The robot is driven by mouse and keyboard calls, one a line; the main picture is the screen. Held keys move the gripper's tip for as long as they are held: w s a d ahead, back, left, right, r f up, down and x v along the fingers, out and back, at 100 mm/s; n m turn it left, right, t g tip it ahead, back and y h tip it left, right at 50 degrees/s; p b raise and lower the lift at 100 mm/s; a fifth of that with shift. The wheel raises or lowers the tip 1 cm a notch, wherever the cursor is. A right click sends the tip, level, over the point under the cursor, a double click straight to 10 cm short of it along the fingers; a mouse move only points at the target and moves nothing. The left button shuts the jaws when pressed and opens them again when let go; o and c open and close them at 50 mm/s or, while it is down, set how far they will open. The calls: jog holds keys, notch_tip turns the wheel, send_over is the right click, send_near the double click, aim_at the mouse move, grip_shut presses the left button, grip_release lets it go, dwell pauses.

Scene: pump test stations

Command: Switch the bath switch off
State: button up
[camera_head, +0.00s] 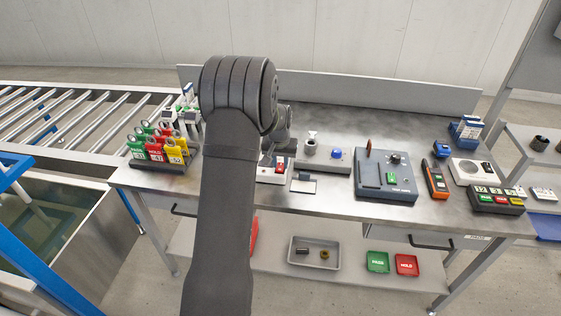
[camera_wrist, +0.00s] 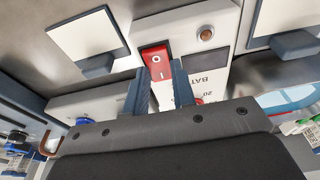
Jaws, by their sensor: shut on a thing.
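The bath switch (camera_wrist: 156,60) is a red rocker marked O and I, on a white box (camera_wrist: 190,35) lettered "BAT…" in the wrist view. I cannot tell which end of the rocker is pressed. In the head view the red switch (camera_head: 280,169) shows at the front of the white box (camera_head: 268,178), just below my gripper (camera_head: 276,160). In the wrist view my gripper (camera_wrist: 160,80) has a blue-grey finger on either side of the rocker's near end, shut on it. The fingers hide part of the box face.
White plates with blue-grey blocks flank the box.

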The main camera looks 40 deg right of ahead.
dwell(0.3)
jog(key=o, duration=1)
jog(key=r, duration=0.5)
jog(key=s+a+r, duration=0.1)
jog(key=r, duration=0.5)
jog(key=s+a+r, duration=0.1)
jog(key=r, duration=0.5)
jog(key=shift+s+a+r, duration=0.1)
jog(key=shift+s+a, duration=0.1)
jog(key=f, duration=0.5)
jog(key=w+d+f, duration=0.1)
jog(key=f, duration=0.5)
jog(key=w+d+f, duration=0.1)
jog(key=f, duration=0.5)
jog(key=shift+w+d+f, duration=0.1)
jog(key=shift+w+d, duration=0.1)
